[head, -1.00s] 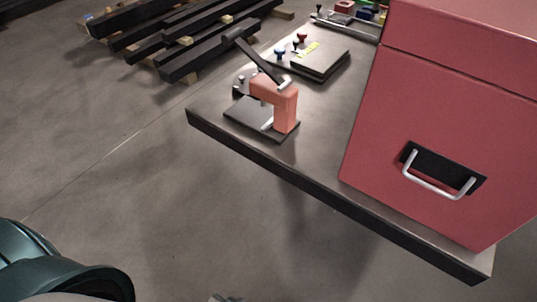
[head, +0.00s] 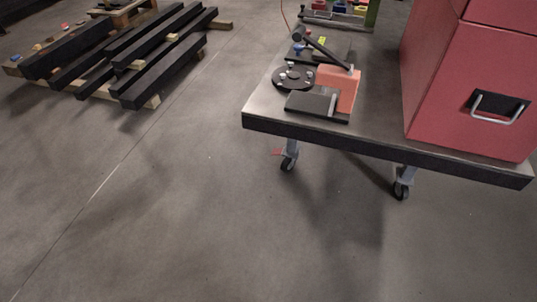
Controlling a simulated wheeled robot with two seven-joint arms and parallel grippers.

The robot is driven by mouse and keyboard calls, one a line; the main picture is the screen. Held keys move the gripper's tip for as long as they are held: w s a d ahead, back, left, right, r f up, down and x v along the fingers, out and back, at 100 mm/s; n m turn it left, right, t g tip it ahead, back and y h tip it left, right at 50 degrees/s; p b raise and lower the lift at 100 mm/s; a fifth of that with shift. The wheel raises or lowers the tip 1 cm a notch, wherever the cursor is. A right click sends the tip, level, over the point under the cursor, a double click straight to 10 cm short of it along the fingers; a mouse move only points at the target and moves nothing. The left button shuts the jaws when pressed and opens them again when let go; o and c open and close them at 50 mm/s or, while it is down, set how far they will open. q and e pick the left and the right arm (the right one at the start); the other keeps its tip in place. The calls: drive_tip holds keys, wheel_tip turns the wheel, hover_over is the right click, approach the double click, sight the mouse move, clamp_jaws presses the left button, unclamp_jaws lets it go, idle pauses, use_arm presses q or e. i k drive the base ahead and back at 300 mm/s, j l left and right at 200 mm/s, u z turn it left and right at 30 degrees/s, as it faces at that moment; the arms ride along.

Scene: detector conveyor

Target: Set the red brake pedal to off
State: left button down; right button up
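A small red pedal (head: 277,152) sticks out to the left beside the caster (head: 289,160) under the cart's left front corner. It is low, close to the floor, and too small in the head view to tell its setting. The cart (head: 380,148) has a grey top with a dark edge and stands on casters. Neither of my grippers is in view.
An orange-red block device (head: 343,88) with a black lever stands at the cart's left front. A red cabinet (head: 450,85) with a handle fills its right side. Dark beams (head: 165,75) lie on pallets at upper left. The floor in front is clear.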

sight(277, 151)
drive_tip(key=i+j+z, duration=0.1)
drive_tip(key=z, duration=0.3)
drive_tip(key=i+j+z, duration=0.1)
drive_tip(key=z, duration=0.35)
drive_tip(key=j+z, duration=0.2)
drive_tip(key=z, duration=0.2)
drive_tip(key=i+j+z, duration=0.15)
drive_tip(key=j+z, duration=0.3)
drive_tip(key=j, duration=0.8)
drive_tip(key=j+z, duration=0.45)
drive_tip(key=j, duration=1.35)
drive_tip(key=k+j, duration=0.15)
drive_tip(key=j, duration=1.1)
drive_tip(key=k+j+z, duration=0.1)
drive_tip(key=j, duration=0.5)
drive_tip(key=k, duration=0.05)
